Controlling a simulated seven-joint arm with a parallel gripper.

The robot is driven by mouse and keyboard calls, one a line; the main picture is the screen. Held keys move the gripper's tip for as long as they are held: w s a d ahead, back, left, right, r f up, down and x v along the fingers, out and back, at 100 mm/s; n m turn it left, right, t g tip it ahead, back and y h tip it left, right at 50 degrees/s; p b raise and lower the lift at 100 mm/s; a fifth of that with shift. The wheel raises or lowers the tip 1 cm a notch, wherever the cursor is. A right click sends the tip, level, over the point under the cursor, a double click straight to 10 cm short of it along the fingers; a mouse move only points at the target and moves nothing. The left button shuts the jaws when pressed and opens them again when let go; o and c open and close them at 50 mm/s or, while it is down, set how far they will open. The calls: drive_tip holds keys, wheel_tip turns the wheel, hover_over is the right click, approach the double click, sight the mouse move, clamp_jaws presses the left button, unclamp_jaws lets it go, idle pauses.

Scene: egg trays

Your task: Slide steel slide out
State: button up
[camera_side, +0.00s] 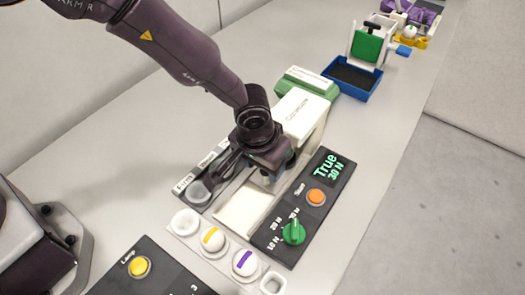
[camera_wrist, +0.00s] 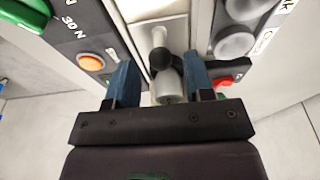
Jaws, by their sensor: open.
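My gripper (camera_side: 270,176) hangs pointing down over the white testing stand (camera_side: 299,112), above its pale flat base (camera_side: 243,210). In the wrist view its two blue fingers (camera_wrist: 159,68) are apart. A small pale grey cylinder (camera_wrist: 167,87) with a dark collar and a thin pale stem stands between the fingers, with gaps at both sides. I cannot tell whether this is the steel slide or its handle. In the side view my gripper hides this part.
A control panel (camera_side: 275,238) with display, orange button and green knob lies right of the stand. A dark panel with a grey cup (camera_side: 198,193) lies left.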

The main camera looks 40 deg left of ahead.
drive_tip(key=shift+w+f, duration=0.2)
drive_tip(key=shift+f, duration=0.8)
drive_tip(key=shift+w+f, duration=0.1)
drive_tip(key=shift+f, duration=0.3)
drive_tip(key=c, duration=0.7)
drive_tip(key=shift+s, duration=4.4)
drive_tip(key=shift+c, duration=0.2)
drive_tip(key=o, duration=0.7)
drive_tip(key=shift+o, duration=0.2)
drive_tip(key=shift+r, duration=0.1)
drive_tip(key=shift+r, duration=2.95)
